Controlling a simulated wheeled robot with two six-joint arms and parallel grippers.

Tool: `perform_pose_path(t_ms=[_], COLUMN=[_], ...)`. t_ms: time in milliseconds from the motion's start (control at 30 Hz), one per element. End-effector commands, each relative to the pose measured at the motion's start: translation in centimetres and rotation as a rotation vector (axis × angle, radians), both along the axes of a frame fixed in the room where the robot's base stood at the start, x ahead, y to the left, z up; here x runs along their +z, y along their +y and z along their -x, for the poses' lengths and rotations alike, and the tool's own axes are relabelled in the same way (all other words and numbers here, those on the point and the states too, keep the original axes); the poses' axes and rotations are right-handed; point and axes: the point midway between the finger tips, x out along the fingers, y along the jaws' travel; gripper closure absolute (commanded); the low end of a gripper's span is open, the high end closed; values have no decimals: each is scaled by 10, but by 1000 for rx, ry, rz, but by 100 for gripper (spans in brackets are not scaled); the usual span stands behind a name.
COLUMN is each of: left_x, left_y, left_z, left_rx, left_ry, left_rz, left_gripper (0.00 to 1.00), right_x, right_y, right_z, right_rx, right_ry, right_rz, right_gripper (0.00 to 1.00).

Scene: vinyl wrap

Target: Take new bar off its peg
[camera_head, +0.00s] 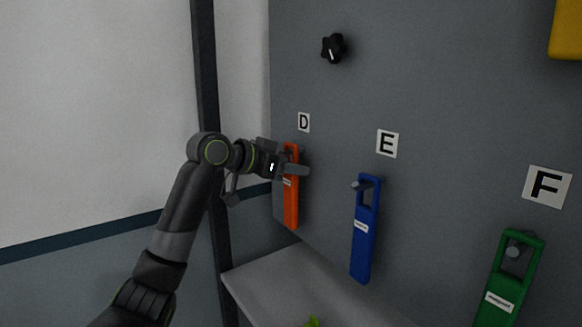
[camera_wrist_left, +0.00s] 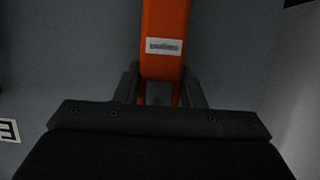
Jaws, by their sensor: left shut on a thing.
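An orange bar (camera_head: 291,205) with a small white label hangs upright against the grey panel under the sign D (camera_head: 304,122). My left gripper (camera_head: 296,168) is shut on its upper part, near the handle loop. In the left wrist view the orange bar (camera_wrist_left: 165,32) runs between the fingers (camera_wrist_left: 160,88), its label facing the camera. The peg at the orange bar is hidden by the gripper, so I cannot tell if the loop is still around it. My right gripper is not in view.
A blue bar (camera_head: 363,240) hangs on a peg under E (camera_head: 387,143). A green bar (camera_head: 502,295) hangs under F (camera_head: 547,187). A black knob (camera_head: 333,48) sits higher up. A pale ledge (camera_head: 275,275) lies below, and a dark post (camera_head: 207,90) stands left.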

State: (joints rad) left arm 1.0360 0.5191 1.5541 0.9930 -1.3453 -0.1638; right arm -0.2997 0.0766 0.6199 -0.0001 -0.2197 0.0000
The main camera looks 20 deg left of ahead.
Motion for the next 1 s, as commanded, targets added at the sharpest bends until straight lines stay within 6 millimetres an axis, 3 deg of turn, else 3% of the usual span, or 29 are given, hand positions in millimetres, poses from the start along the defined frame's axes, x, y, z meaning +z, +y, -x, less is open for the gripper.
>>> perform_pose_path(t_ms=[200,567,1000], left_x=[12,11,11], left_y=[0,1,23], left_z=[0,1,28], left_rx=[0,1,2], left_ry=[-1,-2,-2], left_rz=[0,0,-1], left_gripper=[91,91,91], right_x=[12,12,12], right_y=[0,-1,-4], right_z=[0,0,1], right_rx=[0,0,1], right_ry=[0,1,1], right_rz=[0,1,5], right_gripper=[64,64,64])
